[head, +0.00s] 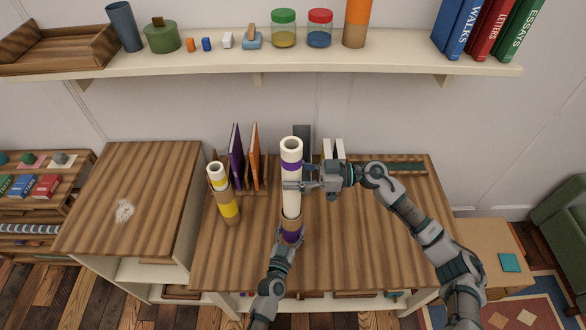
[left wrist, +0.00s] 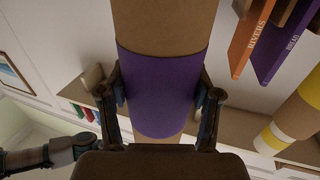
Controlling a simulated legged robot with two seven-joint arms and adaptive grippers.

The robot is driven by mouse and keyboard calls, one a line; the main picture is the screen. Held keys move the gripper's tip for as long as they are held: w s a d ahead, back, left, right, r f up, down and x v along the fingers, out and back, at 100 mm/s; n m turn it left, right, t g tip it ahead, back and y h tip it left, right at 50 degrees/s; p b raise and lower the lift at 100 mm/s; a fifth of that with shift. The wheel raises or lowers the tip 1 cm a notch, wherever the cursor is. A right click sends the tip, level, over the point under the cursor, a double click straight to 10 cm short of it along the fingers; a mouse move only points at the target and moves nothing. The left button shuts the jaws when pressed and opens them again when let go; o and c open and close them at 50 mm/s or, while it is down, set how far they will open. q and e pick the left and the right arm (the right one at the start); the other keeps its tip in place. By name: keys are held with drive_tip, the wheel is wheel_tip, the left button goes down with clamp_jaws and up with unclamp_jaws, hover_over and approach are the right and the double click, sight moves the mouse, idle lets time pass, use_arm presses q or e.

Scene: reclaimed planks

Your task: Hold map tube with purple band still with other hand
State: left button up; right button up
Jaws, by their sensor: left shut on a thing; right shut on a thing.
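The map tube (head: 291,222) is brown cardboard with a purple band and stands upright on the desk. A white rolled map (head: 291,160) with a purple band sticks up from its top. My left gripper (head: 290,234) is shut on the tube low down; in the left wrist view its fingers (left wrist: 162,100) press both sides of the purple band (left wrist: 163,85). My right gripper (head: 296,186) is shut on the rolled map above the tube's rim, coming in from the right. How deep the map reaches inside the tube is hidden.
A yellow-banded tube (head: 228,208) with a white roll stands to the left. Purple (head: 236,157) and orange (head: 254,157) books stand upright behind. A shelf (head: 390,50) with jars and books overhangs the back. The desk's right side (head: 380,240) is mostly clear beneath my right arm.

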drive_tip(key=shift+f, duration=6.15)
drive_tip(key=o, duration=1.2)
drive_tip(key=shift+o, duration=0.2)
drive_tip(key=d, duration=1.2)
